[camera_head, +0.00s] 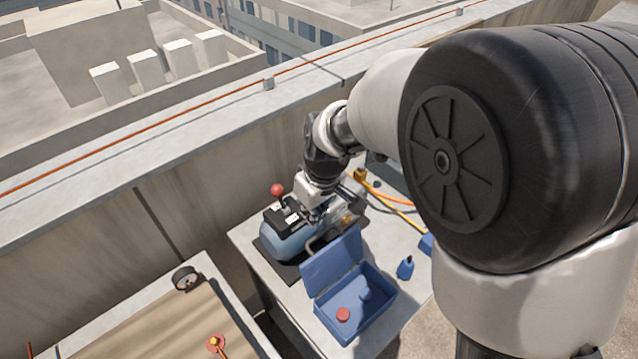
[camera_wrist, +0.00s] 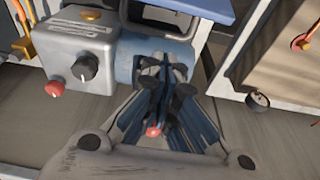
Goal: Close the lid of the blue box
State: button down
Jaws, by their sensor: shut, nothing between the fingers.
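The blue box (camera_head: 378,318) stands on a light table. Its lid (camera_head: 333,262) is open and tilted up on the far-left side. A red round piece (camera_head: 343,314) and a small blue piece (camera_head: 366,294) are inside. My gripper (camera_head: 318,212) is behind the raised lid, over a blue and grey machine (camera_head: 283,240); its fingertips are hard to make out there. In the wrist view my gripper (camera_wrist: 168,74) is shut and empty in front of the machine's blue body (camera_wrist: 128,55). A blue panel (camera_wrist: 208,9) at the top edge looks like the lid, apart from the fingers.
The machine has a red ball lever (camera_head: 277,189) and a grey control box (camera_wrist: 76,60) with knobs. A blue bottle (camera_head: 405,268) stands right of the box. Yellow and orange hoses (camera_head: 395,208) lie behind. Another table (camera_head: 150,330) with a gauge (camera_head: 186,278) is at left, across a gap.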

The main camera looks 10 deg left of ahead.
jog(key=d+b+x, duration=0.1)
jog(key=x, duration=0.5)
jog(key=shift+a+f+b, duration=0.2)
jog(key=shift+a+b, duration=0.1)
jog(key=shift+a, duration=0.2)
jog(key=shift+r, duration=0.1)
